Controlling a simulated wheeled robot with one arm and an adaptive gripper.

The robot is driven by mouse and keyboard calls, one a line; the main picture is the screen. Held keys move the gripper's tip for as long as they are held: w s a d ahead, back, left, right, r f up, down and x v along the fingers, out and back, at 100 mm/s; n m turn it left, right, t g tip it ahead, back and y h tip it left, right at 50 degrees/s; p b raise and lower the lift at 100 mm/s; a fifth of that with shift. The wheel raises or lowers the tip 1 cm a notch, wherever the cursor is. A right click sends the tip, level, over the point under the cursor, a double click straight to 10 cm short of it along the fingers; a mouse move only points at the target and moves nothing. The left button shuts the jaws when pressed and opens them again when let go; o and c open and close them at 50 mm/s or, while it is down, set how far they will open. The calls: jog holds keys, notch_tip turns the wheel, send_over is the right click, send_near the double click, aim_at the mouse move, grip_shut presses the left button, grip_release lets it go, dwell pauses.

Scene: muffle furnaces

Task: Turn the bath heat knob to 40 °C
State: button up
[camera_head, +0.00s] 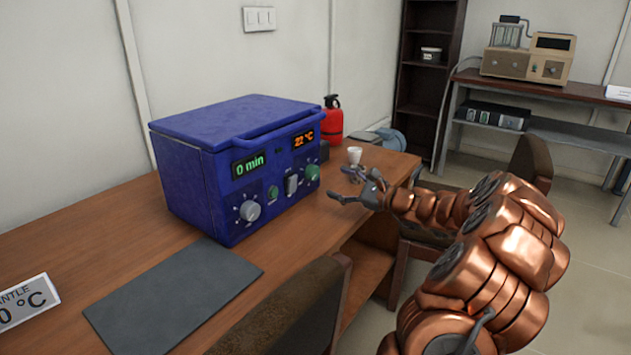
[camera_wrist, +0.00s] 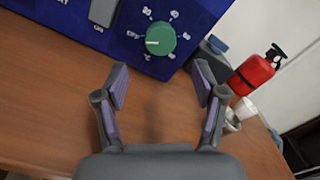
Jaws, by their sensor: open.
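A blue bath unit (camera_head: 180,160) stands on the wooden desk. Its right display (camera_head: 303,138) shows an orange °C reading, apparently 22. Below it is a green knob (camera_head: 312,173), seen larger in the wrist view (camera_wrist: 161,38), with numbers and a °C mark around it. Its white pointer line points left in the wrist view; the numbers are too small to read surely. My gripper (camera_head: 342,186) is open and empty, just right of the front panel. In the wrist view its fingers (camera_wrist: 162,84) are spread below the green knob, apart from it.
The panel also has a grey knob (camera_head: 250,211), a rocker switch (camera_head: 292,185) and a green 0 min display (camera_head: 248,165). A red extinguisher (camera_head: 332,120) and a white cup (camera_head: 354,155) stand right of the unit. A chair (camera_head: 290,310) is at the desk's front.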

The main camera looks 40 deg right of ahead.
aim_at(316, 174)
jog(key=x, duration=0.7)
jog(key=shift+w+b, duration=0.2)
jog(key=shift+b, duration=0.2)
jog(key=c, duration=1.1)
jog(key=shift+c, duration=0.2)
